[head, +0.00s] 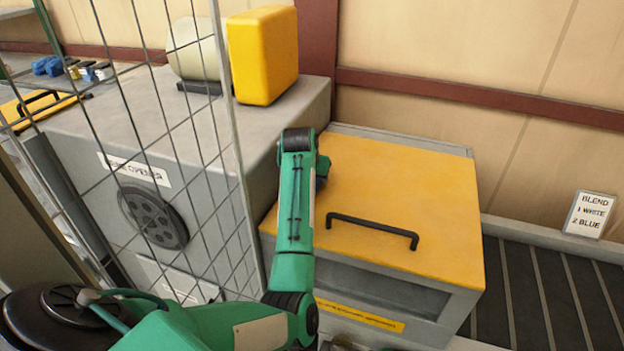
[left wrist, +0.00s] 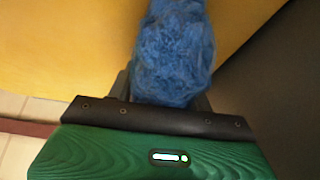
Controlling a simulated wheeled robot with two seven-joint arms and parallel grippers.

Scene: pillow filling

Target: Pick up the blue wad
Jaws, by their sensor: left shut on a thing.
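The blue wad (left wrist: 174,48) is a fuzzy, rough-textured clump in the left wrist view. My left gripper (left wrist: 172,88) is shut on it, with a dark finger showing on each side of its lower part. A yellow surface lies behind the wad. In the head view my green left arm reaches up over the left side of a yellow-lidded box, and its fingers and the wad are hidden there. My right gripper is in neither view.
The grey box's yellow lid (head: 400,195) has a black handle (head: 372,229). A wire mesh panel (head: 185,150) stands left, before a grey machine (head: 70,130) carrying a yellow block (head: 263,55). A sign (head: 590,214) reads "BLEND 1 WHITE 2 BLUE". Small blue items (head: 47,66) lie far left.

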